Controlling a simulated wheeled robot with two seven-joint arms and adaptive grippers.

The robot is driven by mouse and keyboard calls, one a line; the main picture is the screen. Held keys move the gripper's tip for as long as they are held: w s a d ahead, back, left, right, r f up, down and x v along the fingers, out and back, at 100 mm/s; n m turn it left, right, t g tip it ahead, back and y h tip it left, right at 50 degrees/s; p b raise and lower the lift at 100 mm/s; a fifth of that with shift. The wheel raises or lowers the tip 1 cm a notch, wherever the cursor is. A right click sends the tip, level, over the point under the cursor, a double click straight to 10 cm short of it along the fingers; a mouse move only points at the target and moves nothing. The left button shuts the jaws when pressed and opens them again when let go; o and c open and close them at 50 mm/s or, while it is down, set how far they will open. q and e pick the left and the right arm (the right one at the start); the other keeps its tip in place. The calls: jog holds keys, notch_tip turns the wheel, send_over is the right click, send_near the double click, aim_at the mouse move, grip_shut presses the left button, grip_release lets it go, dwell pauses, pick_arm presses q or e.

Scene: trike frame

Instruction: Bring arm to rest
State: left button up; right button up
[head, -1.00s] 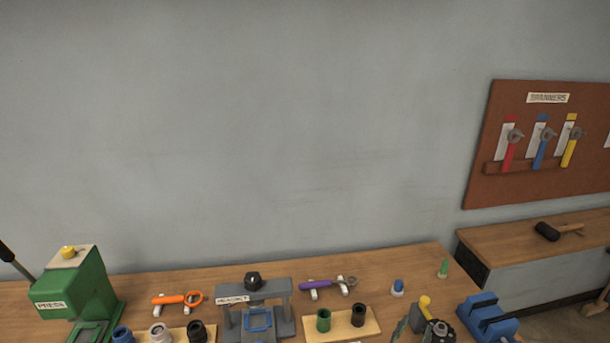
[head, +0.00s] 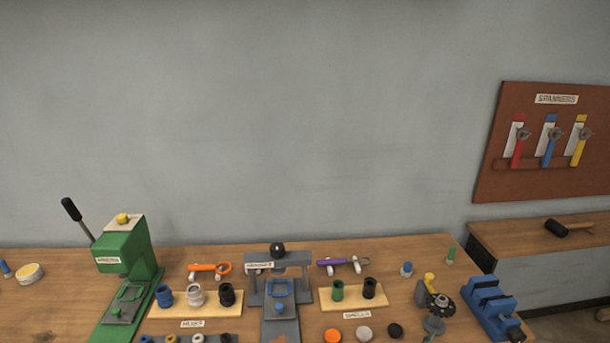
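Neither of my arms nor grippers shows in the head view. The workbench (head: 50,310) runs along the bottom of the view. On it stand a green press (head: 125,255) with a black-tipped lever at the left and a grey frame-like fixture (head: 278,262) with a black knob in the middle. A blue vise (head: 492,306) sits at the right end.
Wooden blocks hold cups (head: 196,294) and green and black cups (head: 352,292). Orange (head: 210,268) and purple (head: 343,263) tools lie behind them. A spanner board (head: 545,140) hangs above a side shelf with a black-headed mallet (head: 565,228). Bare bench shows at far left.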

jog(key=s+d+f+n+g+y, duration=0.1)
jog(key=s+d+f+g+y, duration=0.15)
jog(key=s+f, duration=0.55)
jog(key=s+d+f+n+g+y, duration=0.1)
jog(key=s+d+f+g+y, duration=0.15)
jog(key=s+f, duration=0.55)
jog(key=s+a+f+n+g+y, duration=0.3)
jog(key=s+a+f, duration=0.15)
jog(key=s, duration=0.45)
jog(key=s+a+f+n+g+y, duration=0.25)
jog(key=s+f+n, duration=0.2)
jog(key=s, duration=0.55)
notch_tip(320, 180, down, 30)
jog(key=s+a, duration=0.2)
jog(key=s, duration=0.1)
jog(key=s+f+g, duration=0.2)
jog(key=s+f, duration=1.4)
jog(key=s, duration=0.3)
jog(key=shift+s+d+f+y, duration=0.2)
jog(key=shift+d+f+y, duration=0.05)
jog(key=shift+f+y, duration=0.1)
